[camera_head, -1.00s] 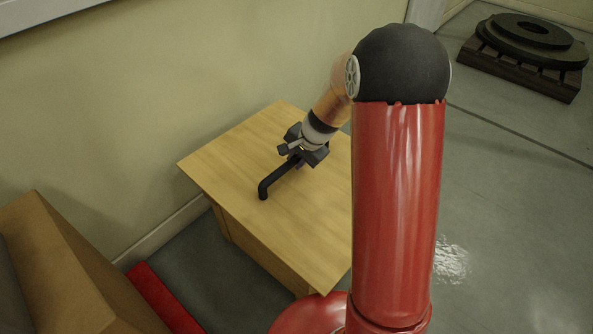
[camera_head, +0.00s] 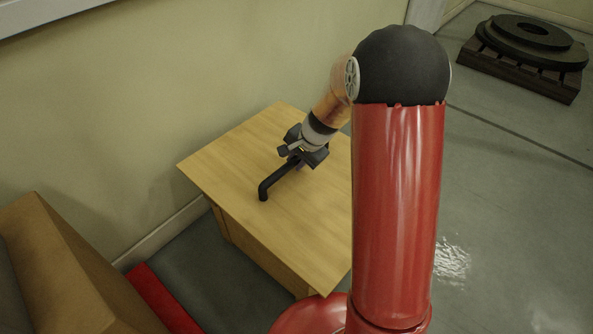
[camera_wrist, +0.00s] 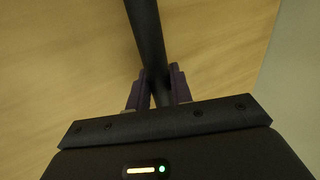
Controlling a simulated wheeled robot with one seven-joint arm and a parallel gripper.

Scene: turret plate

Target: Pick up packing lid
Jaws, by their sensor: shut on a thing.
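A dark bent bar (camera_head: 265,187) lies along or just above the wooden table, with its hooked end toward the lower left in the head view. My gripper (camera_head: 294,161) is at the bar's other end, over the table. In the wrist view, both fingers of my gripper (camera_wrist: 158,88) are closed on the straight part of the bar (camera_wrist: 146,32), one on each side. The jaws hide the bar's near end. I cannot tell whether the bar touches the table. I see nothing that is plainly a packing lid.
The wooden table (camera_head: 229,159) stands near the wall, its top otherwise bare. A brown box-like object (camera_head: 68,262) and a red strip (camera_head: 164,298) are at the lower left. Dark round plates (camera_head: 505,45) rest on a pallet at the far right. Grey floor between is clear.

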